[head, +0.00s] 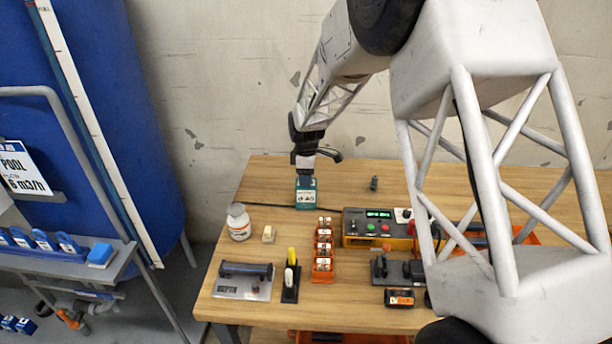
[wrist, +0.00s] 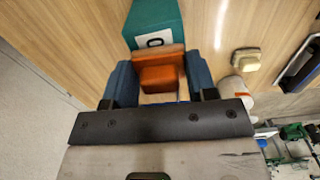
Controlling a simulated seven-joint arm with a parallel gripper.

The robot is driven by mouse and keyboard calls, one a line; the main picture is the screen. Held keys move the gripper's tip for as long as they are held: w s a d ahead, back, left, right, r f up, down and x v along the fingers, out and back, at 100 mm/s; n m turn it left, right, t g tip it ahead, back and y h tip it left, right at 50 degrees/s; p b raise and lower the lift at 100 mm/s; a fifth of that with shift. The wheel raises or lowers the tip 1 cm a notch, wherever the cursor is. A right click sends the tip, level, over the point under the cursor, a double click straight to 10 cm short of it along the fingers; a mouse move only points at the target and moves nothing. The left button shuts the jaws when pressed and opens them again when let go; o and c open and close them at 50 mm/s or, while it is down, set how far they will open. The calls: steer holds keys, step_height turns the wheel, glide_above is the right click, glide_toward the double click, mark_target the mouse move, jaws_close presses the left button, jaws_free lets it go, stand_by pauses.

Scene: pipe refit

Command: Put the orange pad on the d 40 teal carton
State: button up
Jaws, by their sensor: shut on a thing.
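The teal carton (head: 306,197) stands on the wooden table near its back edge. In the wrist view the carton (wrist: 153,16) shows at the top, with a white label partly hidden; only a "0" reads on it. My gripper (head: 305,177) is directly above the carton in the head view, pointing down. In the wrist view its blue fingers (wrist: 159,80) are shut on the orange pad (wrist: 160,78), which covers the carton's near part. Whether the pad touches the carton cannot be told. The pad is hidden in the head view.
A white bottle (head: 238,222) and a cream block (head: 268,234) stand left of the carton. An orange rack (head: 323,265) is in front, and a control box (head: 372,229) with a green display is to the right. A dark cable runs behind the carton.

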steer(key=shift+f, duration=0.2)
steer(key=o, duration=0.9)
step_height(320, 180, up, 12)
steer(key=shift+r, duration=0.15)
stand_by(0.4)
stand_by(0.5)
